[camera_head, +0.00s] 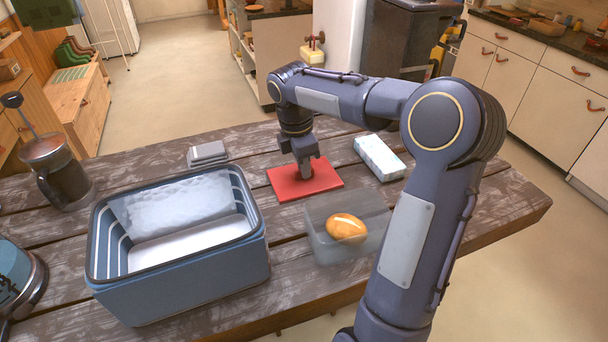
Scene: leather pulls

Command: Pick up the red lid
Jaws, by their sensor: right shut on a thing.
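The red lid (318,184) is a flat rectangle near the middle of the wooden table. My right gripper (302,174) points down at the lid's middle and is shut on it, hiding a small part of its centre. The lid looks flat; I cannot tell whether it touches the table. My left gripper is not in view.
A clear container (324,244) with an orange-brown bun-like item (346,229) stands in front of the lid. A blue crate (180,290) is at left. A pale block (380,157), a grey stack (207,153) and a French press (58,170) stand around. The table's right end is clear.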

